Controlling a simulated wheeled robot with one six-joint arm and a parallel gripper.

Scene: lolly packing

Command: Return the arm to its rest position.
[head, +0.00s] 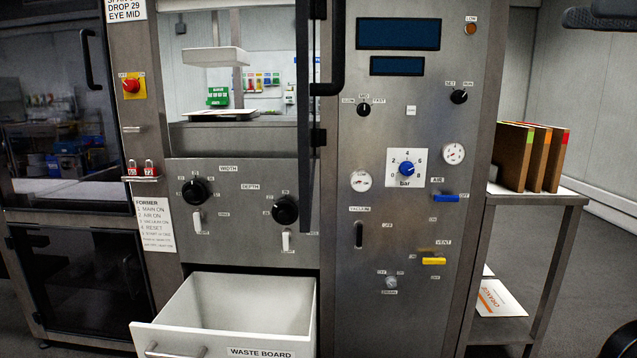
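My gripper's fingers are not in view. A dark rounded part cuts into the top right corner, and another dark shape shows at the bottom right edge. They may be parts of my own body, but I cannot tell which. No held object shows. The steel machine (400,290) fills the middle of the head view, with its control panel of displays, knobs and gauges facing me.
The white "WASTE BOARD" drawer (215,337) stands pulled out at the bottom and looks empty. A tall dark door edge with a handle (329,75) stands beside the upper opening. A steel side table (540,198) at right bears upright brown boards (513,155). Grey floor (590,265) shows at right.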

